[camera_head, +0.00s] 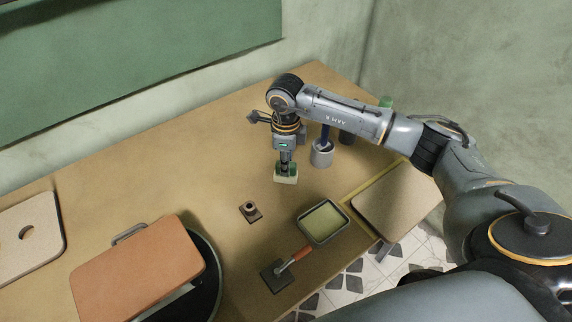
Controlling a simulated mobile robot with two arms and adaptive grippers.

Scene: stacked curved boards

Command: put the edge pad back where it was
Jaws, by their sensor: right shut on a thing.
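My right gripper (285,166) points down over the back middle of the table. It is shut on a small pale block with green on its upper part, which looks like the edge pad (287,180). The pad is at or just above the tabletop; I cannot tell whether it touches. The fingers hide part of its top. My left gripper is not in view.
In front are a dark block with a knob (250,212), a green-filled tray (323,221) and a red-handled tool (287,267). Boards lie left (138,270) and right (397,202). The table's back left is clear.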

